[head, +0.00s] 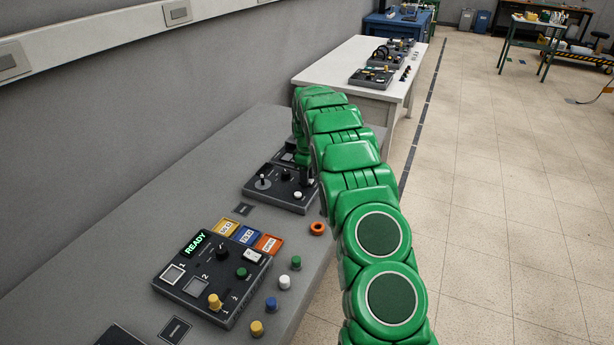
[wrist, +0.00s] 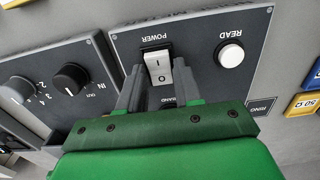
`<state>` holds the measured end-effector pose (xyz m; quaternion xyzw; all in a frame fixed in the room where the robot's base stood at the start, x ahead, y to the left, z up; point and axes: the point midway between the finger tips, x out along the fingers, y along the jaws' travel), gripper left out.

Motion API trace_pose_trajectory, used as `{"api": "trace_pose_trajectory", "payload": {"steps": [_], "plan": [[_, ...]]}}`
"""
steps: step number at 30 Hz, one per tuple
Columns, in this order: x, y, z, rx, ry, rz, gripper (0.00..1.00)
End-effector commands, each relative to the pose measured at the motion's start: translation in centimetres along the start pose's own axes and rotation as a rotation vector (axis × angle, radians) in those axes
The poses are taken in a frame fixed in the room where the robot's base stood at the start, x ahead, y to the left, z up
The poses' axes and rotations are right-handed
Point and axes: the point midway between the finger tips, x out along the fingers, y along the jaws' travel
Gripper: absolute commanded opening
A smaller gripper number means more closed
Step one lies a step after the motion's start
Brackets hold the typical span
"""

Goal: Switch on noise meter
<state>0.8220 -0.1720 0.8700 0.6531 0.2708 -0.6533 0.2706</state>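The noise meter is a dark box (head: 274,197) on the grey bench in the head view, partly hidden by my arm. In the wrist view its panel (wrist: 205,55) appears upside down, with a white POWER rocker (wrist: 158,68) marked I and O and a round white READ button (wrist: 231,55). My gripper (wrist: 160,80) is over the panel with its two fingers apart, one on each side of the rocker. Whether the fingers touch the rocker, or which way it is tipped, I cannot tell. The lower panel is hidden behind my gripper. In the head view my gripper (head: 307,176) points down at the box.
Nearer in the head view are a box reading READY (head: 213,277), coloured tiles (head: 246,235), an orange ring (head: 317,228) and several small knobs (head: 285,282). The wall flanks the bench.

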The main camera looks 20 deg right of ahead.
Motion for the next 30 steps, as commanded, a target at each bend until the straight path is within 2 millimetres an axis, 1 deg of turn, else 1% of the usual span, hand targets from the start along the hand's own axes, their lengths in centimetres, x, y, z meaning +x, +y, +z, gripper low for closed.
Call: {"api": "trace_pose_trajectory", "payload": {"steps": [1,6,13,22,30], "plan": [[-0.01,0.00,0.00,0.000,0.000,0.000,0.26],[-0.01,0.00,0.01,0.000,0.000,0.000,0.00],[-0.06,0.02,0.11,0.001,0.018,-0.001,0.00],[-0.14,0.06,0.40,0.002,0.105,0.001,0.00],[-0.10,0.07,0.41,0.001,0.110,0.001,0.00]]}}
